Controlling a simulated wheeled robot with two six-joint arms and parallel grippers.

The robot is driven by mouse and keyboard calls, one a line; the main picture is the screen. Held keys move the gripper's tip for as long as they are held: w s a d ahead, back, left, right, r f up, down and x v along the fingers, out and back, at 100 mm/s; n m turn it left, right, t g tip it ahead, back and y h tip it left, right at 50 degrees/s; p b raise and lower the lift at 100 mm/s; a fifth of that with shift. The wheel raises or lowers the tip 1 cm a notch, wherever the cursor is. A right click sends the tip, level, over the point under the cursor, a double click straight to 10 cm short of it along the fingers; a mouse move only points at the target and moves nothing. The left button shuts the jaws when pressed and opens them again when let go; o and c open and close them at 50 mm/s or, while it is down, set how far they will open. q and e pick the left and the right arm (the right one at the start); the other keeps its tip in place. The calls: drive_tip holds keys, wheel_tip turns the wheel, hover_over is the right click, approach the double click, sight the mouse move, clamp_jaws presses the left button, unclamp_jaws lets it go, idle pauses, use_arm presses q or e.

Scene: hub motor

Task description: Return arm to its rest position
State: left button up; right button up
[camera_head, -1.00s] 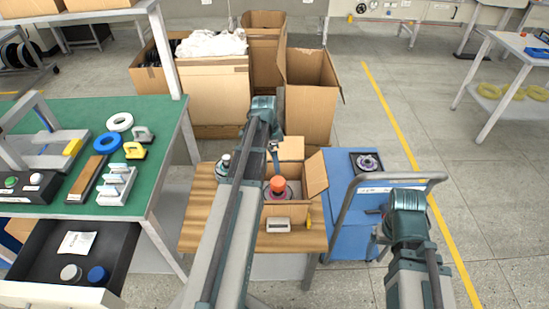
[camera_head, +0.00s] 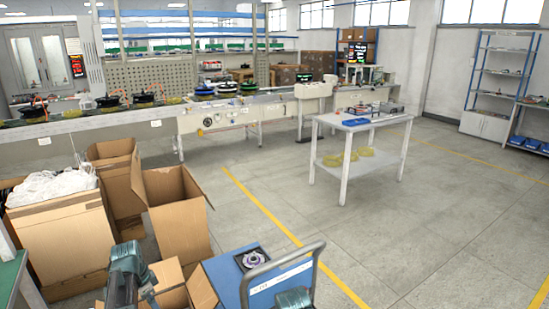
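My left arm's teal wrist shows at the bottom left, with part of my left gripper (camera_head: 148,291) beside it, over the small open cardboard box (camera_head: 172,280). Its fingers are too small and too hidden to tell whether they are open or shut. Only the top of my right arm's teal wrist shows at the bottom edge, next to the blue cart (camera_head: 222,272). The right gripper's fingers are outside the picture.
Large open cardboard boxes (camera_head: 178,215) stand at the left. The cart has a curved grey handle (camera_head: 290,262) and carries a dark square part (camera_head: 252,259). A white table (camera_head: 350,122) stands beyond on open grey floor. A conveyor line runs along the back.

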use_arm(q)
drive_tip(key=f+b, duration=0.1)
drive_tip(key=f, duration=0.1)
drive_tip(key=f+b, duration=0.4)
drive_tip(key=shift+w+d+f, duration=0.15)
drive_tip(key=shift+w+d, duration=0.1)
wheel_tip(320, 180, up, 12)
drive_tip(key=s+a+p, duration=0.1)
drive_tip(key=p, duration=1.1)
drive_tip(key=f+b, duration=0.8)
drive_tip(key=w+d+f+b, duration=0.1)
drive_tip(key=f+b, duration=0.3)
drive_tip(key=shift+f+b, duration=0.25)
drive_tip(key=shift+b, duration=0.1)
drive_tip(key=shift+m, duration=0.3)
wheel_tip(320, 180, up, 9)
drive_tip(key=p, duration=0.9)
drive_tip(key=shift+r, duration=0.15)
